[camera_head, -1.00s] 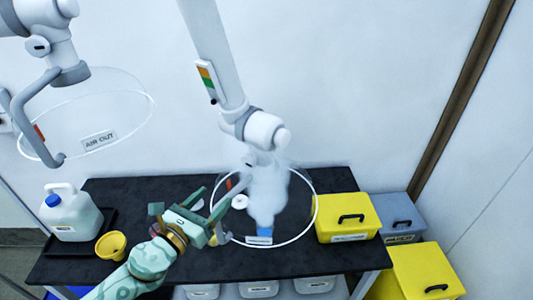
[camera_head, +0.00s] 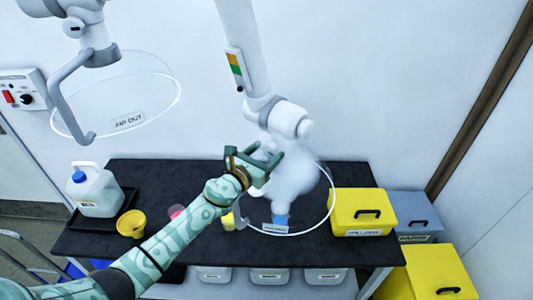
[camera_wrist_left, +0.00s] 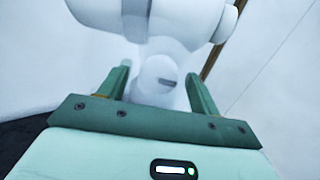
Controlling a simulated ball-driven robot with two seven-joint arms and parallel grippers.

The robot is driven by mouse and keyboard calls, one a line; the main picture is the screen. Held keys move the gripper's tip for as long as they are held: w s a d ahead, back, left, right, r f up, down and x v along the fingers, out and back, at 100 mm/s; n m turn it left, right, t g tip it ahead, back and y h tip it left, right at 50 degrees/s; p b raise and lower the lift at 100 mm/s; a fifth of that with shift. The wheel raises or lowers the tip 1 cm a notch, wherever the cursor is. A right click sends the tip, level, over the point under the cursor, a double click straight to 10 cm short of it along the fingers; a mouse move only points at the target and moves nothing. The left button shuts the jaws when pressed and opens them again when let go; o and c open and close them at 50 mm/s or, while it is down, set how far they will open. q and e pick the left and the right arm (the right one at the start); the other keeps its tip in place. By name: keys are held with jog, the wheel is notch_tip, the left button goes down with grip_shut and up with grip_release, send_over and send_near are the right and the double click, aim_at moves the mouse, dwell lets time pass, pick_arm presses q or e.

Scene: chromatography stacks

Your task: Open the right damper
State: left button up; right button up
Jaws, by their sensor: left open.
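The right extraction arm (camera_head: 290,118) is a white tube with a jointed elbow above a clear round hood (camera_head: 322,214). My right gripper is out of view.
White vapour (camera_head: 291,175) rises from a blue-based vessel (camera_head: 281,220) under the hood. A second hood (camera_head: 125,95) hangs at the left. The black bench (camera_head: 190,260) holds a white jug (camera_head: 97,188), yellow funnel (camera_head: 131,224) and yellow box (camera_head: 361,210).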

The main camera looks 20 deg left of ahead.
pick_arm(q)
jog(key=shift+w+d, duration=0.1)
jog(key=shift+w, duration=0.2)
jog(key=shift+s, duration=0.1)
jog(key=c, duration=0.9)
jog(key=shift+c, duration=0.2)
